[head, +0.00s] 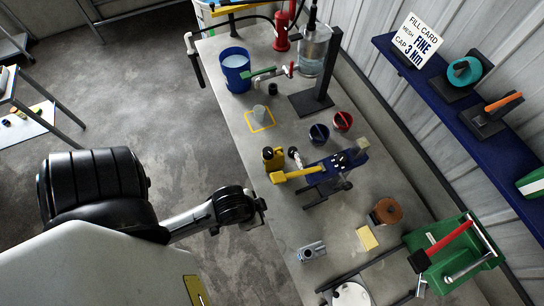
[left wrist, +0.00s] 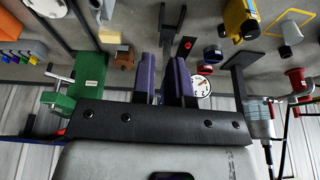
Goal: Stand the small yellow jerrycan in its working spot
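The small yellow jerrycan (head: 273,158) with a dark cap is on the grey bench near its front edge. It also shows at the top of the left wrist view (left wrist: 240,18). My right gripper is not in view.
A blue device (head: 345,163) with a yellow bar stands beside the jerrycan. Two small bowls (head: 343,121), a blue bucket (head: 235,70) and a column stand (head: 324,90) are farther along. A brown container (head: 386,211) and green box (head: 455,255) are nearer. Bare bench lies before the blue device.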

